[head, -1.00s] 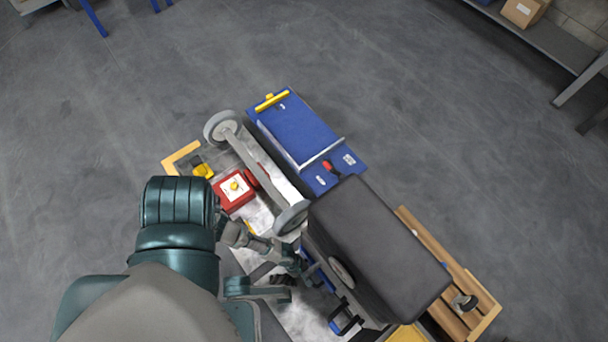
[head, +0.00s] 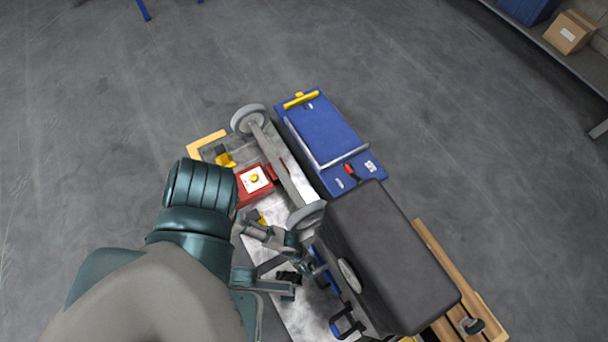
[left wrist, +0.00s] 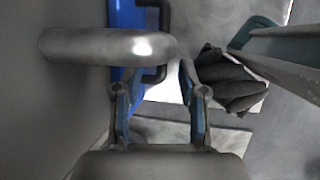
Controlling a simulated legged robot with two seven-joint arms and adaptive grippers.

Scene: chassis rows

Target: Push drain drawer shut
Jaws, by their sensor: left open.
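My left gripper (head: 318,270) is open beside the black box-shaped unit (head: 390,255), on its left side. In the left wrist view, the two fingers (left wrist: 160,88) are apart with nothing held between them. A blue panel with a black bar handle (left wrist: 126,18) lies just beyond the fingers. Blue parts with a black handle (head: 346,326) also show low on the unit's left side in the head view. I cannot tell for sure which blue part is the drain drawer, or how far out it stands. My right gripper is not in view.
A dark folded bundle (left wrist: 230,80) lies to the right in the wrist view. A red box (head: 255,181), a wheeled axle (head: 280,168) and a blue case (head: 325,135) stand behind. Floor beyond is clear.

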